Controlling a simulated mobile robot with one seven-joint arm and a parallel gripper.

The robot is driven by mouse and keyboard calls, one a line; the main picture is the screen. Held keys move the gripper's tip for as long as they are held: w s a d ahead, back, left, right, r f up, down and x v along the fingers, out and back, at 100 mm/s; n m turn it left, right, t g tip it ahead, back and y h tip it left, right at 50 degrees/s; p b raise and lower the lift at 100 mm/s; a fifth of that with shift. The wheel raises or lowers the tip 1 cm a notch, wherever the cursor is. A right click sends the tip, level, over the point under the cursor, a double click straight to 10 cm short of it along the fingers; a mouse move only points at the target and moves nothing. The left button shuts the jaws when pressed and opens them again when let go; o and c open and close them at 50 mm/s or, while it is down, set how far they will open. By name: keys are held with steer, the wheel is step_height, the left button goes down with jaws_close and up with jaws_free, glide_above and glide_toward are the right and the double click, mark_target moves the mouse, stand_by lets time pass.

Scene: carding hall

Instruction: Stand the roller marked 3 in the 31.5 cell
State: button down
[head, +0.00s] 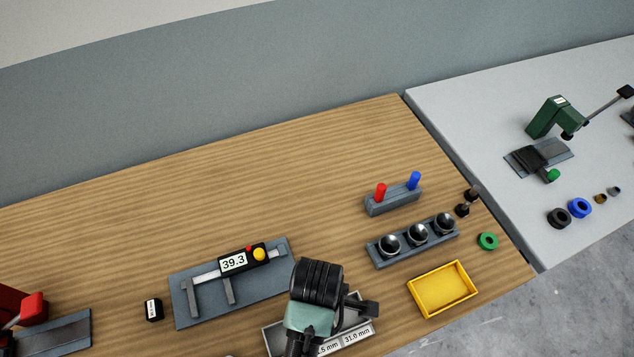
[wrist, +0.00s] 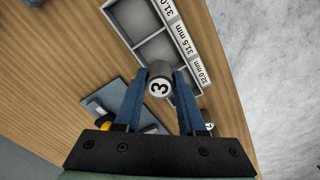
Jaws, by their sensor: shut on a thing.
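In the wrist view, my gripper (wrist: 160,76) is shut on a grey roller with a white end marked 3 (wrist: 158,88). The roller is over the grey cell tray (wrist: 127,42), in front of the 31.5 mm cell (wrist: 155,48) and hiding part of the tray. I cannot tell its height above the tray or whether it touches. The tray's labels read 31.0, 31.5 and 32.0 mm; the 31.5 cell's visible part looks empty. In the head view, my wrist (head: 315,285) covers much of the tray (head: 272,338), and the roller is hidden.
A caliper reading 39.3 (head: 233,262) lies on a grey plate left of the tray. A black labelled piece (head: 153,310) stands farther left. To the right are a yellow tray (head: 443,313), a holder with three shiny balls (head: 412,260) and a green ring (head: 487,241).

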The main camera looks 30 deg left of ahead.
steer(key=shift+f, duration=4)
steer(key=shift+f, duration=0.15)
steer(key=c, duration=0.8)
jaws_free()
steer(key=shift+o, duration=0.2)
step_height(320, 180, up, 12)
steer(key=shift+r, duration=0.2)
